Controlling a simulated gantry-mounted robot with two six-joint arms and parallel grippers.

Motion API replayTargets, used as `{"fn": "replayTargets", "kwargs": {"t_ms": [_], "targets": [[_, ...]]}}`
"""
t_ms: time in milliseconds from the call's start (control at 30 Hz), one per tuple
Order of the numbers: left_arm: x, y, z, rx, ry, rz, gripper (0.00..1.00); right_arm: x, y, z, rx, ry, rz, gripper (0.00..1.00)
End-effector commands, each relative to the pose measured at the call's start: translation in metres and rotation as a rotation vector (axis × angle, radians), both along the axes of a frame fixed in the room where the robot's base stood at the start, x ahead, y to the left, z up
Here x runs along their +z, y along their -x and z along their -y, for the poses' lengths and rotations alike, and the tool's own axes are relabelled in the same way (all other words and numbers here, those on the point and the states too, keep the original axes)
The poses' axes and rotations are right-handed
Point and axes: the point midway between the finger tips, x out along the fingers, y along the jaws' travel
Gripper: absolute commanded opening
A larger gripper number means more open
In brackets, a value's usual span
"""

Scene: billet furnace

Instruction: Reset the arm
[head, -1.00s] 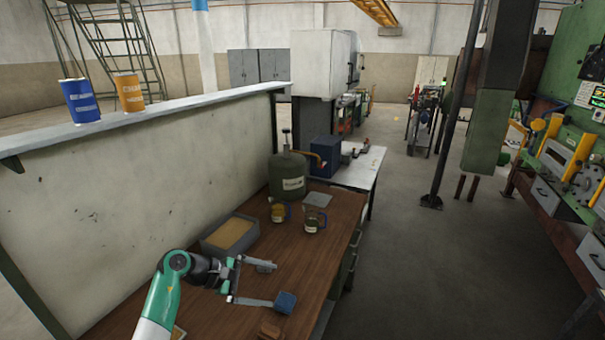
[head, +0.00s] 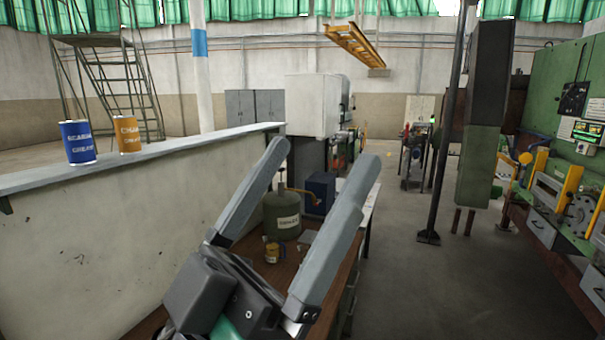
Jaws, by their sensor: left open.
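My left gripper (head: 310,178) is raised close to the camera, in the lower middle of the head view. Its two long grey fingers point up and to the right, wide apart, with nothing between them. It hides much of the wooden workbench (head: 285,268) behind it. My right gripper is not in view.
A blue can (head: 77,142) and an orange can (head: 127,134) stand on the ledge (head: 180,145) at left. Open floor (head: 455,285) lies right of the bench.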

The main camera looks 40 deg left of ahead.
Motion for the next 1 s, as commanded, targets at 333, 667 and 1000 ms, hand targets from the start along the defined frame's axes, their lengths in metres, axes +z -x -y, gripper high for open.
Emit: {"fn": "replayTargets", "kwargs": {"t_ms": [333,667,1000], "targets": [[0.023,-0.001,-0.002,0.008,-0.002,0.0,1.0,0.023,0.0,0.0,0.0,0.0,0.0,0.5],[0.155,-0.001,-0.002,0.01,-0.002,0.001,1.0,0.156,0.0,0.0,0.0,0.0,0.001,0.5],[0.167,-0.001,-0.002,0.011,-0.002,0.0,1.0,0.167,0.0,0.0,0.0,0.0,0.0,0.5]]}}
